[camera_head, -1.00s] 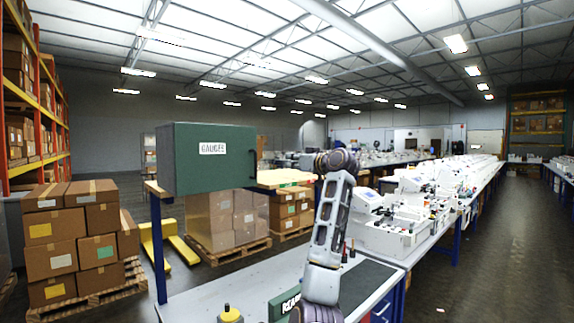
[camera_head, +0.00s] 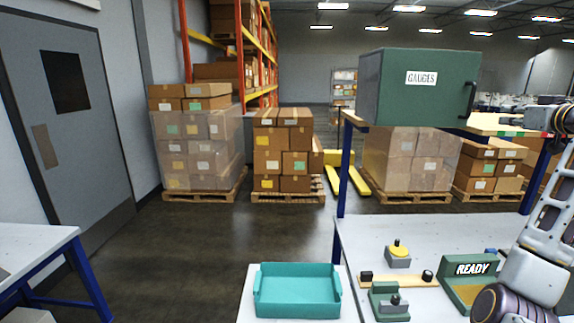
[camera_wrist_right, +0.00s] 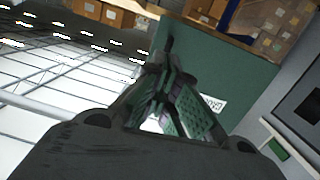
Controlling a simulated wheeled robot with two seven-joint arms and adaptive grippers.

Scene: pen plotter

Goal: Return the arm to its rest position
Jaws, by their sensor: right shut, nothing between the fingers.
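My right arm (camera_head: 540,225) rises along the right edge of the head view, its upper end bent at the edge beside the shelf. My right gripper (camera_wrist_right: 175,112) shows in the right wrist view, its fingers together with nothing held. Behind the fingers is the green GAUGES cabinet (camera_head: 420,90), which also shows in the wrist view (camera_wrist_right: 228,72); I cannot tell the exact gap. My left gripper is not in view.
A teal tray (camera_head: 297,291) sits at the front. The bench (camera_head: 400,228) carries a yellow-topped button (camera_head: 398,249), a wooden bar (camera_head: 400,281) and a green READY sign (camera_head: 472,269). Boxes on pallets (camera_head: 282,150) stand behind, a grey door (camera_head: 65,120) at left.

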